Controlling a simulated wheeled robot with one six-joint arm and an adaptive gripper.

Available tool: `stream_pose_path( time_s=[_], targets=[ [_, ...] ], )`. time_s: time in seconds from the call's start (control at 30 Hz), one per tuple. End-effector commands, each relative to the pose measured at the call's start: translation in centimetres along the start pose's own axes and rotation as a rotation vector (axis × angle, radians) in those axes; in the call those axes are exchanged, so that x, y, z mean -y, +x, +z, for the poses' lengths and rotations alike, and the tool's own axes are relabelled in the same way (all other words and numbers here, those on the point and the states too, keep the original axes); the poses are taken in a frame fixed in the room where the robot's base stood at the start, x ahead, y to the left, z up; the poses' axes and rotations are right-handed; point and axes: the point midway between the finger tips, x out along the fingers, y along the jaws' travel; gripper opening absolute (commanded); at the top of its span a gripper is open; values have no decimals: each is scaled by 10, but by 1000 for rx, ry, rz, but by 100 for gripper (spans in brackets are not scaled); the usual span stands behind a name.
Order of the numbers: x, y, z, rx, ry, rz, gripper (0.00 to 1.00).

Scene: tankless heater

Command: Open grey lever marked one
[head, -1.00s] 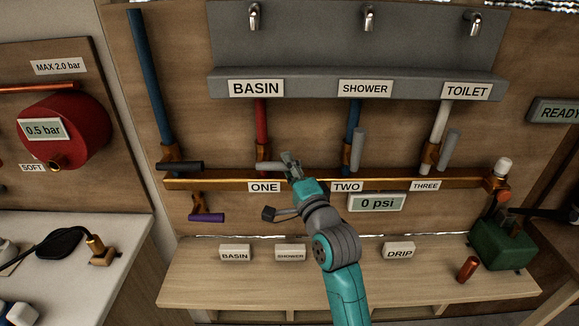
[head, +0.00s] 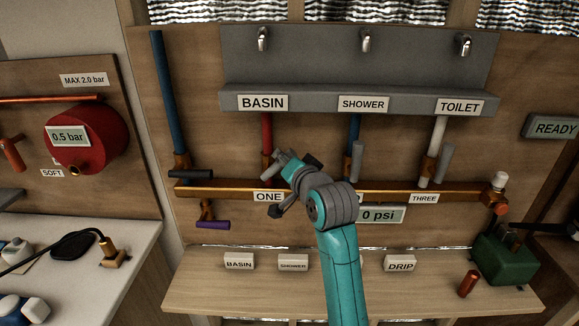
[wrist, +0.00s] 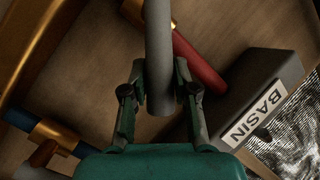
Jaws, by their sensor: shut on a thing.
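The grey lever of valve one (wrist: 158,45) runs between my gripper's fingers in the wrist view, its free end between them. In that view it lies at a slant to the red pipe (wrist: 198,62), neither along it nor square across it. In the head view my gripper (head: 284,156) is shut on this lever, just right of the red pipe (head: 266,135) and above the ONE label (head: 268,197).
Grey levers stand upright beside the shower pipe (head: 357,161) and toilet pipe (head: 444,161). A black lever (head: 190,174) lies level at the blue pipe, with a purple lever (head: 212,225) below. The grey basin ledge (head: 310,102) overhangs above. A wooden shelf (head: 340,290) lies below.

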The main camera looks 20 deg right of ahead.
Motion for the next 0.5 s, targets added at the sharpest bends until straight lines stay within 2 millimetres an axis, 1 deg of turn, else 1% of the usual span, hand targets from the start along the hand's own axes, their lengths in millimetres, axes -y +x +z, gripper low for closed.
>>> stream_pose_path(
  time_s=[0.1,0.5],
  targets=[
    [9,2,-1,21,-100,39,0],
    [32,9,5,95,-436,179,0]
  ],
)
